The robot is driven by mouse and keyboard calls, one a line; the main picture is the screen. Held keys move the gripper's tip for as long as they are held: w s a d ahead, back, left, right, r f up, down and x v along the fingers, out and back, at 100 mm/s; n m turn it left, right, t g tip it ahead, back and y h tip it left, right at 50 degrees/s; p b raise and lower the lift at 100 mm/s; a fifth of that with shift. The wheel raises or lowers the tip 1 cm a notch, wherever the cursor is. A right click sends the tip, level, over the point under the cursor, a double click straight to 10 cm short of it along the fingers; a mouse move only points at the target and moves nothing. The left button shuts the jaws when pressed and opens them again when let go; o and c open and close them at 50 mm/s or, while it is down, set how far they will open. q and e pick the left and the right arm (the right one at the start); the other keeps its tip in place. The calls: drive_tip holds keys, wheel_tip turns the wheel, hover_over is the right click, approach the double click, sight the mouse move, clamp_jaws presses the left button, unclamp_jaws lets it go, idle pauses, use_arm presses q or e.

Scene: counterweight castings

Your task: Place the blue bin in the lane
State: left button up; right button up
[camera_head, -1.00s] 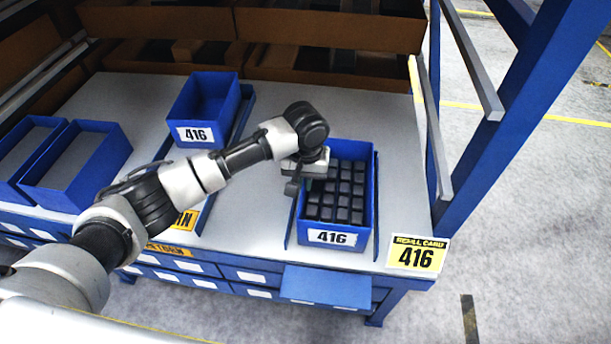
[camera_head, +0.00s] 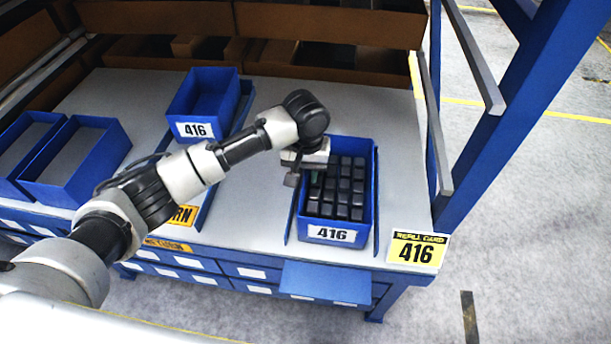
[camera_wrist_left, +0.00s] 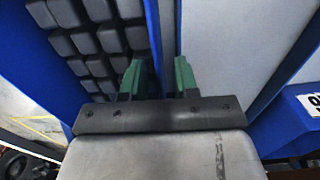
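The blue bin (camera_head: 331,234), labelled 416 and filled with rows of dark castings (camera_head: 337,190), stands on the right of the bench top, with a thin rail along its left side. My left gripper (camera_head: 306,176) is at the bin's left wall, towards its far end. In the left wrist view my left gripper's green fingers (camera_wrist_left: 163,78) stand apart, one on each side of the blue bin's wall (camera_wrist_left: 152,25). The fingers look open, with the wall between them; contact is not clear. My right gripper is not in view.
An empty blue bin (camera_head: 196,130), also labelled 416, stands in the lane further left. More blue bins (camera_head: 75,200) stand at the far left. A yellow refill card (camera_head: 417,252) is at the front right corner. A blue rack post (camera_head: 500,125) rises on the right.

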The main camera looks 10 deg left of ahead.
use_arm(q)
wheel_tip(320, 180, up, 6)
drive_tip(key=shift+b, duration=0.6)
